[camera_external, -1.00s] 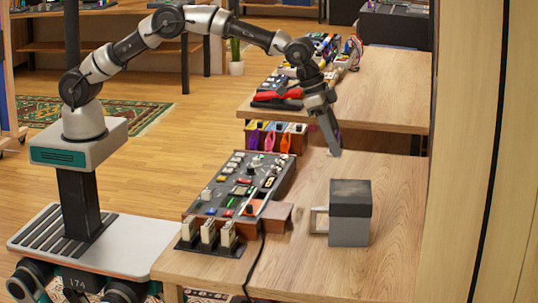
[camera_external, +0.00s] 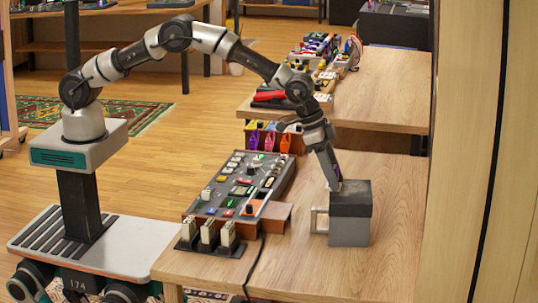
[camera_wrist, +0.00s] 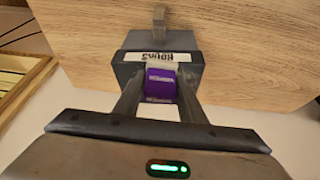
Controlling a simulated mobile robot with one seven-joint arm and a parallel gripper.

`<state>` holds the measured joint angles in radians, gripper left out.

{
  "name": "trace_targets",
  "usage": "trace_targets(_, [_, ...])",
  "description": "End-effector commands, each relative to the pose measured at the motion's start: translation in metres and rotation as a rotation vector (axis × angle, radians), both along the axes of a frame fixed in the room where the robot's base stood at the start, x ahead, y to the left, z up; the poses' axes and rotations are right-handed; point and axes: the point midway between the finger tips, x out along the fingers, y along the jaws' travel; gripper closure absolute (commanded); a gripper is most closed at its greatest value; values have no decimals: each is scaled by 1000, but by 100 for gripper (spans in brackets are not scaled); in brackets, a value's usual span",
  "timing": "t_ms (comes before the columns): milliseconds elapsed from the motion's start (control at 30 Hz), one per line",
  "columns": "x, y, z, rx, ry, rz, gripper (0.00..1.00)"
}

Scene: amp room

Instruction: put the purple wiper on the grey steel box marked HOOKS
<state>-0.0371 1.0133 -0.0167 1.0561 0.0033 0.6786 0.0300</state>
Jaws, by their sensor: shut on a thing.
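The purple wiper (camera_wrist: 160,88) is between the two fingers of my gripper (camera_wrist: 159,80) in the wrist view, and they are shut on it. A pale part shows at its far end. The grey steel box (camera_wrist: 192,74) is behind the wiper, with a white HOOKS label (camera_wrist: 158,57). In the external view the box (camera_external: 349,232) stands on the wooden table with a dark top. My gripper (camera_external: 335,184) points down at the top's back left edge. The wiper is mostly hidden there; I cannot tell whether it touches the box.
A control panel (camera_external: 238,188) with buttons stands left of the box. A black rack of pale blocks (camera_external: 208,235) is at the front left. A pale loop handle (camera_external: 319,221) sticks out from the box's left side. The table (camera_external: 390,265) is bare in front and right.

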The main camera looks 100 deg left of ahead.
Motion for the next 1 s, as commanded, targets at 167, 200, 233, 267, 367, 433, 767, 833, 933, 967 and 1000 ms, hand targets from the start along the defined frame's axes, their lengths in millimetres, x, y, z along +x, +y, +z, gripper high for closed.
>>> trace_targets(167, [0, 0, -3, 0, 0, 0, 48])
trace_targets(200, [0, 0, -3, 0, 0, 0, 44])
trace_targets(233, [0, 0, -3, 0, 0, 0, 44])
trace_targets(267, [0, 0, -3, 0, 0, 0, 44])
trace_targets(367, [0, 0, -2, 0, 0, 0, 44])
trace_targets(433, [0, 0, -2, 0, 0, 0, 44])
trace_targets(767, [-13, 0, 35, 0, -3, 0, 44])
trace_targets(833, [-19, 0, 50, 0, -3, 0, 44])
trace_targets(933, [-27, 0, 70, 0, -3, 0, 44])
trace_targets(967, [-29, 0, 76, 0, -4, 0, 44])
trace_targets(1000, [-33, 0, 82, 0, -2, 0, 44])
